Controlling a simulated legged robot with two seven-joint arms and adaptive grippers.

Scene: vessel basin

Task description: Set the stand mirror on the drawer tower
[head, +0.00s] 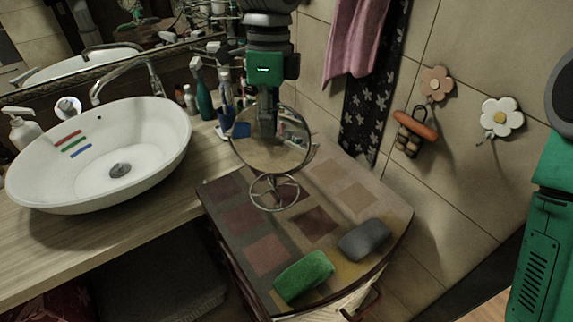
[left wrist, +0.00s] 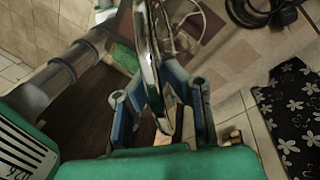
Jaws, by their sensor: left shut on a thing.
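The stand mirror (head: 289,152) is round, with a thin rim and a wire ring base, and is upright. My left gripper (head: 267,125) comes down from above and is shut on the mirror's upper part. In the left wrist view the mirror (left wrist: 150,65) shows nearly edge-on between my blue fingers. The drawer tower (head: 388,212) has a patchwork top of brown and tan squares. The mirror's ring base appears over the back-left half of this top; I cannot tell whether it touches. My right gripper is out of view.
A green sponge (head: 304,276) and a grey sponge (head: 364,238) lie at the tower top's front. A white basin (head: 150,150) stands on the wooden counter (head: 95,245) to the left. Bottles and a brush cup (head: 226,118) stand behind. Towels (head: 355,35) hang at the back wall.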

